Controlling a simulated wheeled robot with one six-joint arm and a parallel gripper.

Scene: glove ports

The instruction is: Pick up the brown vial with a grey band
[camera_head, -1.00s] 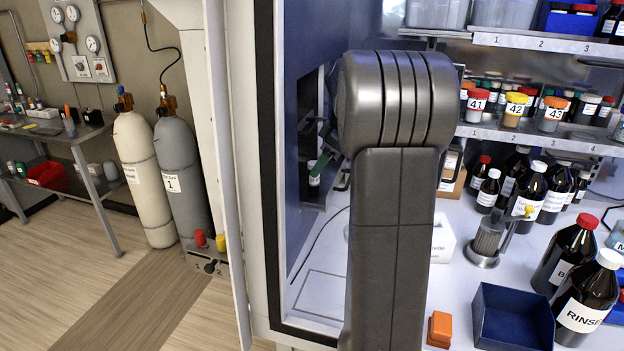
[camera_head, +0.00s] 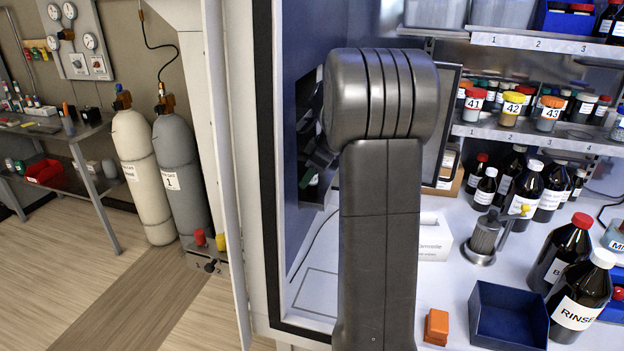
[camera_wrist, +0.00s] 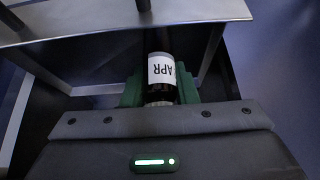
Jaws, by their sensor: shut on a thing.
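My gripper (camera_wrist: 160,88) has green fingers, and they are shut on a small dark vial (camera_wrist: 159,51) in the wrist view. The vial lies between the two fingers and carries a white label reading "APR", upside down in this view. A pale grey part shows at its near end, close to the gripper body; I cannot tell if it is a band or a cap. The far end of the vial is in shadow below a metal edge. In the head view my arm hides most of the gripper, and the vial cannot be made out clearly.
In the wrist view a metal shelf edge (camera_wrist: 120,26) crosses just beyond the vial. In the head view, shelves (camera_head: 540,137) of jars, dark bottles (camera_head: 580,300) and an open blue bin (camera_head: 508,318) stand right of my arm. A dark blue wall (camera_head: 306,110) is close on the left.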

